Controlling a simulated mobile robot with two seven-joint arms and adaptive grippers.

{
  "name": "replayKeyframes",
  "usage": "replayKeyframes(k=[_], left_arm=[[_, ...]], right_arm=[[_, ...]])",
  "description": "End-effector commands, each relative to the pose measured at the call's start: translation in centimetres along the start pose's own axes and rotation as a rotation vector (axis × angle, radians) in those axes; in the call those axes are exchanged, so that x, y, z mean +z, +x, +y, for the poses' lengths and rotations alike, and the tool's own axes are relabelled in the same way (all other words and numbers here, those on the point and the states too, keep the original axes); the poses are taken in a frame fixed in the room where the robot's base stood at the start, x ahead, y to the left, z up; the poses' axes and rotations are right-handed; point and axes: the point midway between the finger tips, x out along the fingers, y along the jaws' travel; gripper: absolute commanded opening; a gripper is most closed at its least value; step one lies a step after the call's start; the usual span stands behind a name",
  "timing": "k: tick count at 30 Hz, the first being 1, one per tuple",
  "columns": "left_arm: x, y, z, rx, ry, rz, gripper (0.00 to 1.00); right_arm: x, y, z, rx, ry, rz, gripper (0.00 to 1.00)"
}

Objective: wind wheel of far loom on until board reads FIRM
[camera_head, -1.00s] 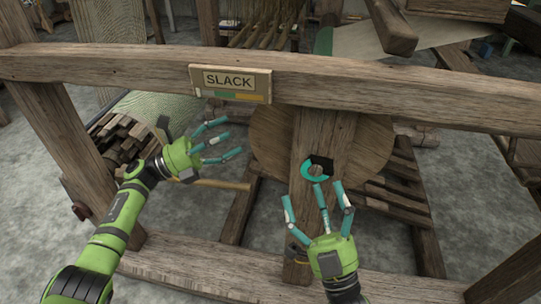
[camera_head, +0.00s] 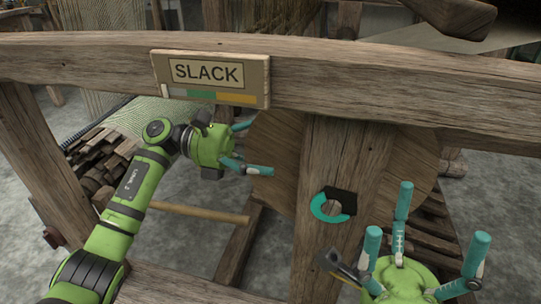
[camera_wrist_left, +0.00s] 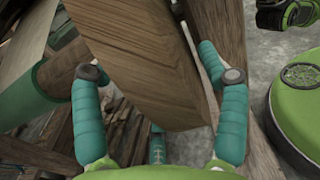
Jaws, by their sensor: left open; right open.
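The board (camera_head: 210,76) on the loom's top beam reads SLACK, with a white, green and yellow strip below the word. The round wooden wheel (camera_head: 275,150) stands behind a wooden post and is partly hidden by it. My left gripper (camera_head: 256,150) is open beside the wheel's left edge, below the board. In the left wrist view, a broad wooden piece (camera_wrist_left: 135,60), probably the wheel, lies beyond and between the open left fingers (camera_wrist_left: 158,110). My right gripper (camera_head: 420,235) is open, fingers up, right of the post at the lower right.
A teal and black ring-shaped part (camera_head: 322,208) sits on the front of the post (camera_head: 318,255). The thick top beam (camera_head: 400,88) crosses the whole view. A light wooden rod (camera_head: 195,212) sticks out below my left gripper. Stacked wooden slats (camera_head: 98,160) lie at the left.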

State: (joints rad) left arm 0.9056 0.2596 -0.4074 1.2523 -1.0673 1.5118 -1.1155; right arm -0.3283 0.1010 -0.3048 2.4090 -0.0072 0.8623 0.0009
Motion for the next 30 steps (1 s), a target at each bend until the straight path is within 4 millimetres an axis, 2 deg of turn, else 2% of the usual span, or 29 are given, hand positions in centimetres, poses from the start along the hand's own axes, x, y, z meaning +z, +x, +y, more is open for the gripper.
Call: replayKeyframes(k=[10,11,12,14,15,16,22,30], left_arm=[[0.0,0.6,0.0,0.001,-0.001,-0.001,0.74],[0.0,0.6,0.0,0.001,-0.001,-0.001,0.62],[0.0,0.6,0.0,0.001,-0.001,-0.001,0.46],[0.0,0.5,0.0,0.001,-0.001,-0.001,0.22],[0.0,0.5,0.0,0.001,-0.001,-0.001,0.06],[0.0,0.6,0.0,0.001,-0.001,-0.001,0.00],[-0.4,0.6,0.0,0.000,-0.001,-0.014,0.00],[-2.3,0.9,-0.1,-0.002,-0.001,-0.138,0.00]], right_arm=[[-0.1,-0.1,0.1,0.002,0.000,0.007,0.88],[-0.1,-0.1,0.1,0.002,0.000,0.007,0.88],[-0.1,-0.1,0.1,0.002,0.000,0.007,0.88],[-0.1,-0.1,0.1,0.002,0.000,0.007,0.88],[-0.1,-0.1,0.1,0.002,0.000,0.007,0.88],[-0.1,-0.1,0.1,0.002,0.000,0.007,0.88],[0.1,-0.7,0.1,0.002,-0.001,0.005,0.88],[0.4,0.9,0.1,-0.040,-0.019,0.142,0.88]])
